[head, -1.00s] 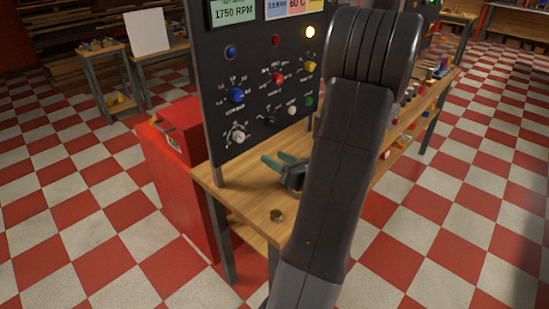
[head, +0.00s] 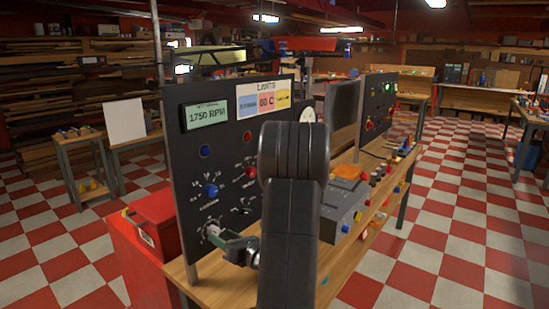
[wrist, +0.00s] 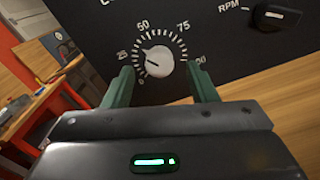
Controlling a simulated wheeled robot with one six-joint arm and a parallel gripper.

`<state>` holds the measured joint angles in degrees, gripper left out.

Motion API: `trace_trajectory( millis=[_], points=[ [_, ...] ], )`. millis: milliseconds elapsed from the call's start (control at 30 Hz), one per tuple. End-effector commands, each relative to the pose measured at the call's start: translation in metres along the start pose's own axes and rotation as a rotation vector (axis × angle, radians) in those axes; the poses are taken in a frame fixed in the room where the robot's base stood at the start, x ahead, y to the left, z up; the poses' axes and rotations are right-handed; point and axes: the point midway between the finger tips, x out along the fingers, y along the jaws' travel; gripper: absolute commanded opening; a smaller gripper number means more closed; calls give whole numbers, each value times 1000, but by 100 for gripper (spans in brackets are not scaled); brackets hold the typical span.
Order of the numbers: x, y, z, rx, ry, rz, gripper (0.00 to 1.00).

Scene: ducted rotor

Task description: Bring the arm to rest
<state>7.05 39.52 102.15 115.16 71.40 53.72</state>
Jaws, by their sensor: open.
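My gripper (head: 222,241) is in front of the lower left of the black control panel (head: 181,138), partly hidden behind my own arm in the head view. In the wrist view my gripper (wrist: 163,88) is open, its two green fingers apart on either side of a white dial knob (wrist: 159,61) with a scale around it. Nothing is held between the fingers. I cannot tell whether the fingertips touch the panel.
The wooden bench (head: 204,274) runs under the panel. A red cabinet (head: 140,262) stands at its left. A grey box (head: 342,208) and several small parts lie on the bench to the right. A black knob (wrist: 275,16) is right of the dial.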

Motion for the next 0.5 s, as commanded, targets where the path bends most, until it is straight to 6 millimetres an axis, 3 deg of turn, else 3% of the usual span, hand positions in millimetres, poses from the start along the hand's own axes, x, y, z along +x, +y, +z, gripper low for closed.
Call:
trace_trajectory(
  millis=[200, 500],
  points=[
    [27, 1, 0, -5, 0, 1, 52],
    [25, 0, 0, -53, 0, 0, 52]
  ],
)
